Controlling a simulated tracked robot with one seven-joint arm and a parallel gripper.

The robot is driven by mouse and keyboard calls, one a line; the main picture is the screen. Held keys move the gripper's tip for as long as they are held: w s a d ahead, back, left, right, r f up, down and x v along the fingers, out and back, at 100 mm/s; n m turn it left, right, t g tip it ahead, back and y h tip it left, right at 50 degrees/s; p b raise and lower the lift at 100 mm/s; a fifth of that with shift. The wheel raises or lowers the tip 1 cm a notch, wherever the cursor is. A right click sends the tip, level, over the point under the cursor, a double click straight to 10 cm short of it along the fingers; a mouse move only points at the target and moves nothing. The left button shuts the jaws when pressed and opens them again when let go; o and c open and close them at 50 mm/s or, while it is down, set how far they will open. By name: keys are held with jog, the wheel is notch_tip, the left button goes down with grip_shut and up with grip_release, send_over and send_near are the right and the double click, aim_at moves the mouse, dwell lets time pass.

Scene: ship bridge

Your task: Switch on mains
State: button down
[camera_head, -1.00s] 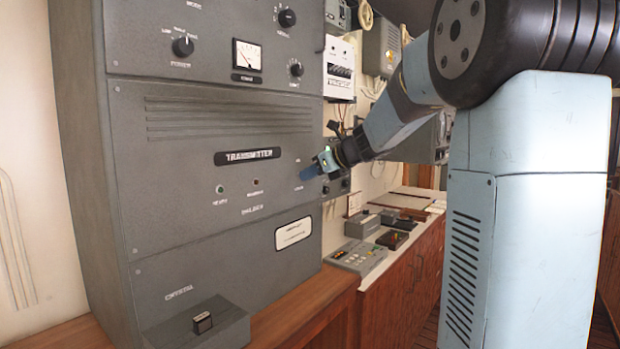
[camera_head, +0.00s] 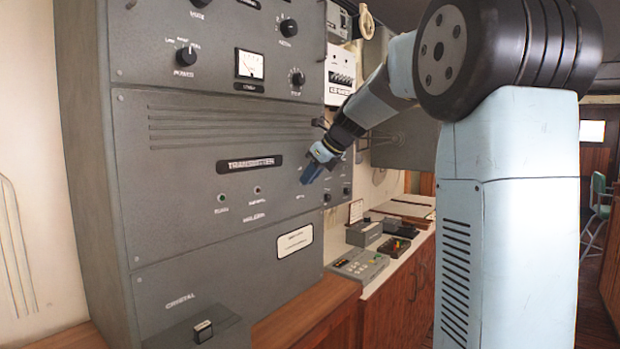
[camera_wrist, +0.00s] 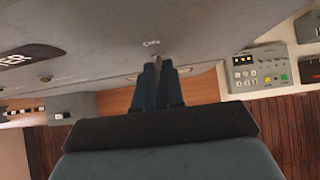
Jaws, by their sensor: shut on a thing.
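The grey transmitter cabinet (camera_head: 200,170) fills the left of the head view. My gripper (camera_head: 308,174) is at the right part of its front panel, pointing down and left, just above a small white label (camera_head: 299,196). In the wrist view my gripper (camera_wrist: 158,68) has its two dark fingers close together, shut on a small grey switch lever (camera_wrist: 157,60) at the panel. A small label (camera_wrist: 151,43), which seems to read MAINS, is printed beside it. The fingers hide most of the lever, so I cannot tell its position.
Two indicator lamps, one green (camera_head: 221,198) and one dark red (camera_head: 257,190), sit left of my gripper. Knobs (camera_head: 186,55) and a meter (camera_head: 250,65) are above. A wooden ledge (camera_head: 310,310) runs below, with a button console (camera_head: 358,264) to the right.

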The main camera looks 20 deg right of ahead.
jog(key=shift+r, duration=0.1)
jog(key=c, duration=1.2)
grip_release()
jog(key=shift+c, duration=0.2)
jog(key=v, duration=1.3)
jog(key=shift+s+d, duration=0.15)
jog(key=shift+s, duration=0.05)
jog(key=shift+r, duration=0.15)
jog(key=s+a+f+n+h, duration=0.2)
jog(key=s+f+n, duration=1)
jog(key=s+n, duration=0.2)
jog(key=s+a+f+n+g+h, duration=0.1)
jog(key=s+a+f+n+h, duration=0.1)
jog(key=s+f+n, duration=0.9)
jog(key=s+a+n, duration=0.1)
jog(key=s+n, duration=0.2)
jog(key=s, duration=0.2)
jog(key=shift+f+n+h, duration=0.4)
